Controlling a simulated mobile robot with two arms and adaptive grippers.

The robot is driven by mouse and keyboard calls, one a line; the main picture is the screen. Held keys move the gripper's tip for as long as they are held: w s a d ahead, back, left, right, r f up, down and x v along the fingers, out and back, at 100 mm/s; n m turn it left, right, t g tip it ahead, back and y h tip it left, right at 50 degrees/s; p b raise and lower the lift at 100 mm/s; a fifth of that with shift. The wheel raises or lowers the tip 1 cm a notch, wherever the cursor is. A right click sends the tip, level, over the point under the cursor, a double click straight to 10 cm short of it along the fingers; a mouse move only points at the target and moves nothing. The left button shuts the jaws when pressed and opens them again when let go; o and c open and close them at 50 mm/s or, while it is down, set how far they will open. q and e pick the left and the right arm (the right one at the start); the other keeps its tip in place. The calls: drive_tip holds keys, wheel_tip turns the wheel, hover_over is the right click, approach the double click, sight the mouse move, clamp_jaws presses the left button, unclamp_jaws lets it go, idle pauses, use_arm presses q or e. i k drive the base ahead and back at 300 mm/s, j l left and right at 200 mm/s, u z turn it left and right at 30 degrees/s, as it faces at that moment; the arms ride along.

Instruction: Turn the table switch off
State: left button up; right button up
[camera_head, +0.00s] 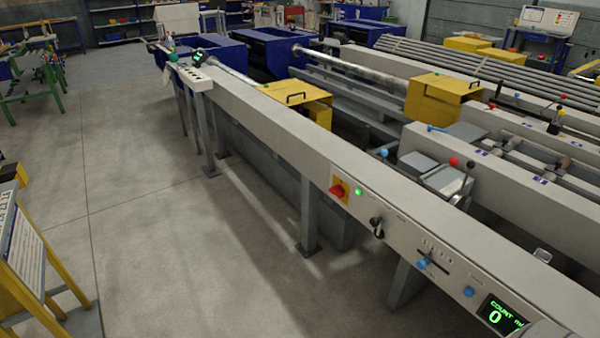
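The long grey runout table (270,119) runs from the back left to the front right. On its front face is a red rotary switch (337,190) on a yellow plate, and I cannot make out its exact position. A small green lamp (358,191) beside it is lit. To the right are a black lever knob (376,226), a blue-knobbed slider (422,264) and a blue button (469,291). A display (498,314) glows green and reads COUNT 0. Neither of my grippers is in view.
A yellow stand (45,275) with a printed board is at the left edge. Yellow boxes (300,98), blue bins and lever handles stand behind the table's front beam.

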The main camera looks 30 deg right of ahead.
sight(339, 190)
drive_tip(key=i+z, duration=0.15)
drive_tip(key=i, duration=0.25)
drive_tip(key=i+j+z, duration=0.15)
drive_tip(key=i, duration=0.3)
drive_tip(key=i+j+z, duration=0.15)
drive_tip(key=i, duration=0.25)
drive_tip(key=i+j+z, duration=0.15)
drive_tip(key=i, duration=0.25)
